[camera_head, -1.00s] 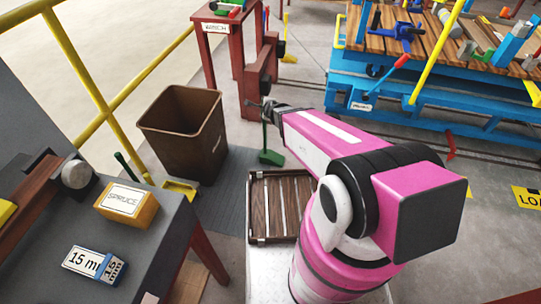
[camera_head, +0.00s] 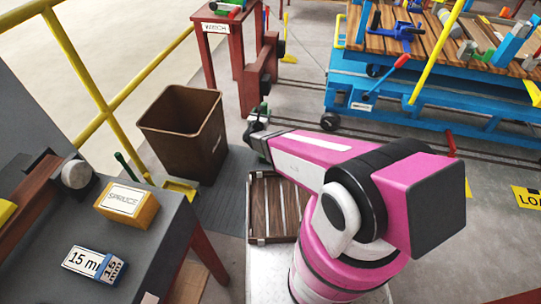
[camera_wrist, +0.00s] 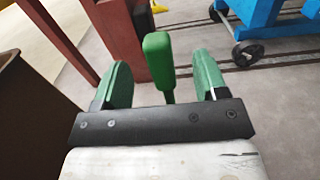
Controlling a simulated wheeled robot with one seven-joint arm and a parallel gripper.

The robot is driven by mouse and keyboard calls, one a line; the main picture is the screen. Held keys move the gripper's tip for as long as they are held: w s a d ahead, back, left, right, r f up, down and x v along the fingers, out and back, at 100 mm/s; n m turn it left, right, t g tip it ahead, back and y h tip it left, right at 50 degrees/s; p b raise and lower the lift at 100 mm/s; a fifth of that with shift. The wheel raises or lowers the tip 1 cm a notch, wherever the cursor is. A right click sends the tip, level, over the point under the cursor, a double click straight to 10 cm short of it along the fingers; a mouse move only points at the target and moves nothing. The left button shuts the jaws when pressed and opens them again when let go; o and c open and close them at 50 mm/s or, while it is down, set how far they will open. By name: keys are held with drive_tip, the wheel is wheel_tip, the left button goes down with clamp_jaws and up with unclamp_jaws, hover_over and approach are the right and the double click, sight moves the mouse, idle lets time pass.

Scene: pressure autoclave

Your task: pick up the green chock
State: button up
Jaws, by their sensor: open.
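The green chock (camera_wrist: 158,58) shows in the wrist view as an upright green grip on a thin green stem; its base is hidden behind my gripper. My gripper (camera_wrist: 162,68) is open, with one green finger to the left of the grip and one to the right. Gaps show on both sides in this view, and I cannot tell how far beyond the fingertips the grip stands. In the head view my gripper (camera_head: 256,129) is low over the floor, right of the brown bin, and mostly covers the chock.
The brown bin (camera_head: 183,133) stands close left of my gripper. A red stand (camera_head: 252,75) is just behind it. A slatted wooden crate (camera_head: 274,205) lies in front. A blue wheeled cart (camera_head: 400,98) is at back right, with clear floor before it.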

sight(265, 103)
drive_tip(key=x, duration=0.8)
drive_tip(key=shift+w+a+f, duration=0.1)
drive_tip(key=shift+a+f, duration=0.1)
drive_tip(key=shift+f, duration=0.15)
drive_tip(key=shift+r, duration=0.1)
clamp_jaws()
